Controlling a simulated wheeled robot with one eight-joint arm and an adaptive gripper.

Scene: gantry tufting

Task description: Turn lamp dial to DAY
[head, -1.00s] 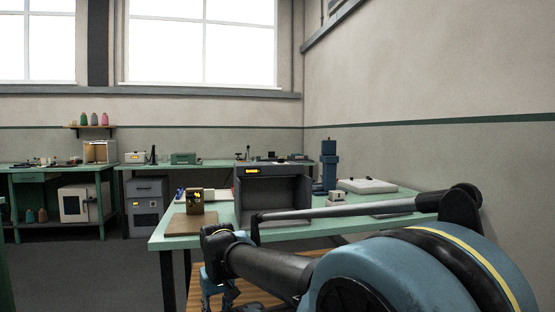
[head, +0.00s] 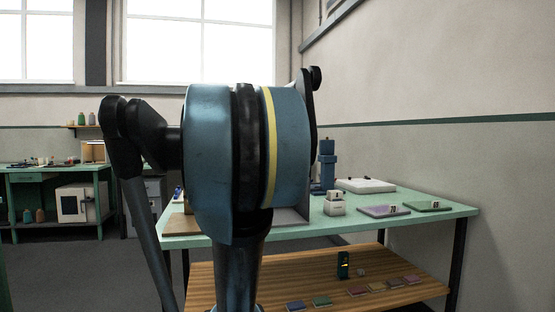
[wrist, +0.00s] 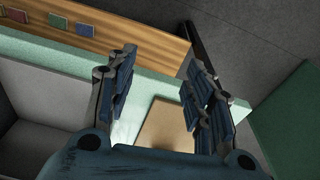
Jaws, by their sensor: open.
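The grey viewing booth (head: 291,216) stands on the green worktable, mostly hidden behind my arm in the head view. What seems to be its grey inside and side panels (wrist: 45,95) fill the lower left of the wrist view. The lamp dial and its DAY mark cannot be made out in either current view. My gripper (wrist: 158,78) is open and empty in the wrist view, its fingers spread over the table edge and a brown board (wrist: 165,130). In the head view my gripper is hidden.
The green worktable (head: 445,213) carries a small white device (head: 334,205), a blue column device (head: 326,170), a white flat unit (head: 366,186) and flat samples. A wooden lower shelf (head: 330,285) holds several coloured swatches. Another bench (head: 50,170) stands at the far left.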

